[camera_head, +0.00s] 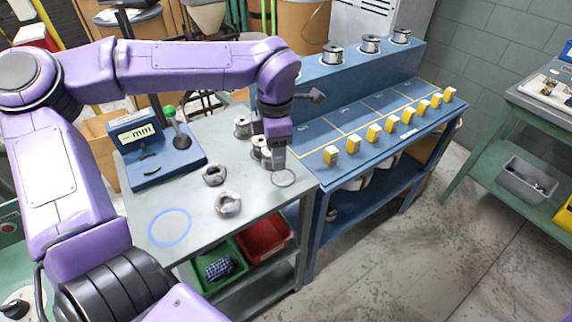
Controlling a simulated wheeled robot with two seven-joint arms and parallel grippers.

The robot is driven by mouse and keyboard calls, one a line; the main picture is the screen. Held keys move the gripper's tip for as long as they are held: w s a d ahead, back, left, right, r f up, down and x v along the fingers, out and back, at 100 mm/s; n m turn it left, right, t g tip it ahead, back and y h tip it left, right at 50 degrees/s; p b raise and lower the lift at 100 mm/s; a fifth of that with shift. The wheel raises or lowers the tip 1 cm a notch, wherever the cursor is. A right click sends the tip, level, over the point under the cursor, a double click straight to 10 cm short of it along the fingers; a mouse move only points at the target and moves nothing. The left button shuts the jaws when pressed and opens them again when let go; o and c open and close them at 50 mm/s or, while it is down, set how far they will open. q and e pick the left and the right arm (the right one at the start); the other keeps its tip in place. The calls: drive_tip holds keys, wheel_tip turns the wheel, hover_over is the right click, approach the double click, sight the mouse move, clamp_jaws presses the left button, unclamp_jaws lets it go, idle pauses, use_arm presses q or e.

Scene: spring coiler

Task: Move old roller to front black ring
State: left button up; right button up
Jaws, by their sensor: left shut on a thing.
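My left gripper (274,162) points down over the grey table and is shut on a metal roller (258,154), which it largely hides. It is just behind the black ring (284,185) drawn on the table near its right edge. That ring looks empty. Another metal roller (242,130) stands behind the gripper. Two worn-looking rollers (214,176) and (229,209) sit on the table to the left. I cannot tell whether the held roller touches the table. My right gripper is not in view.
A blue ring (151,230) marks the table's front left, empty. A blue gauge with a green-knobbed lever (150,172) stands at the back left. A blue bench (318,164) with several yellow blocks adjoins on the right. Red (265,240) and green (236,252) bins sit below.

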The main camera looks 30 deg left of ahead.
use_arm(q)
drive_tip(key=w+f, duration=0.1)
drive_tip(key=w+d+f, duration=0.1)
drive_tip(key=f, duration=0.1)
drive_tip(key=shift+w+f, duration=0.1)
drive_tip(key=shift+w, duration=0.15)
drive_tip(key=shift+a+f, duration=0.1)
drive_tip(key=shift+f, duration=1.35)
drive_tip(key=o, duration=1.4)
drive_tip(key=shift+f, duration=0.15)
drive_tip(key=shift+c, duration=0.2)
wheel_tip(320, 180, up, 12)
drive_tip(key=shift+r, duration=0.2)
